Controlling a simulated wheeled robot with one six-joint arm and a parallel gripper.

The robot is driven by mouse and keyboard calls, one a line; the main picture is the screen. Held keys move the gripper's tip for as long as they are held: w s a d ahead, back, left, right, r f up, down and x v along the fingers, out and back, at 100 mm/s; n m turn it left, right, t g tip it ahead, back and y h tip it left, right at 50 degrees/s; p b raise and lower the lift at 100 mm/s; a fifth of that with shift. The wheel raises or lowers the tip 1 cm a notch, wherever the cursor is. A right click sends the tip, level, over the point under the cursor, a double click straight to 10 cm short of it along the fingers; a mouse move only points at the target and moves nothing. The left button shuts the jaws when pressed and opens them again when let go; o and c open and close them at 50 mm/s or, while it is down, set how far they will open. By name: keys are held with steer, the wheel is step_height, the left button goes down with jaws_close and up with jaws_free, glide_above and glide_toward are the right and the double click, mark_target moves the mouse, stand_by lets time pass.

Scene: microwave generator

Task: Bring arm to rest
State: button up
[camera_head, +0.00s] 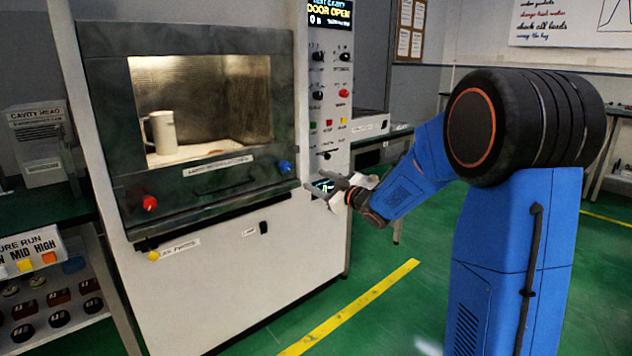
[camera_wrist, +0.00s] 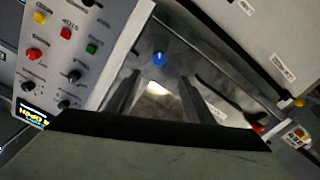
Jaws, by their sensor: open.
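My gripper (camera_head: 338,190) is in front of the lower right of the microwave generator (camera_head: 255,265), near its control panel (camera_head: 328,85). Its two fingers are apart with nothing between them; they also show in the wrist view (camera_wrist: 158,92). The cavity holds a pale mug (camera_head: 162,132) behind the window frame (camera_head: 100,110). The display (camera_head: 330,14) reads "DOOR OPEN". A blue knob (camera_head: 285,167) sits at the frame's lower right and a red one (camera_head: 149,203) at its lower left. The blue knob (camera_wrist: 159,58) shows just beyond the fingers in the wrist view.
A shelf unit (camera_head: 50,300) with dark round and square pieces stands at the left. A small labelled box (camera_head: 40,140) sits on the dark counter there. Green floor with a yellow line (camera_head: 350,305) is clear between the machine and my arm.

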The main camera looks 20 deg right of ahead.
steer(key=s+d+m+g+h, duration=0.2)
steer(key=s+d+m+h, duration=0.15)
steer(key=s, duration=0.55)
steer(key=s+d+m+g+h, duration=0.25)
steer(key=s+m+h, duration=0.2)
steer(key=s, duration=0.55)
steer(key=s+a+f+g, duration=0.1)
steer(key=s+f+g, duration=0.1)
steer(key=s, duration=0.8)
steer(key=s+a+f+m+g, duration=0.1)
steer(key=s+f, duration=0.3)
steer(key=s, duration=0.7)
steer(key=s+a+f+m+g, duration=0.1)
steer(key=s+a+f+g, duration=0.2)
steer(key=s, duration=0.8)
steer(key=shift+f+g+y, duration=0.3)
steer(key=shift+f+g, duration=0.25)
steer(key=shift+f, duration=0.05)
steer(key=shift+c, duration=0.2)
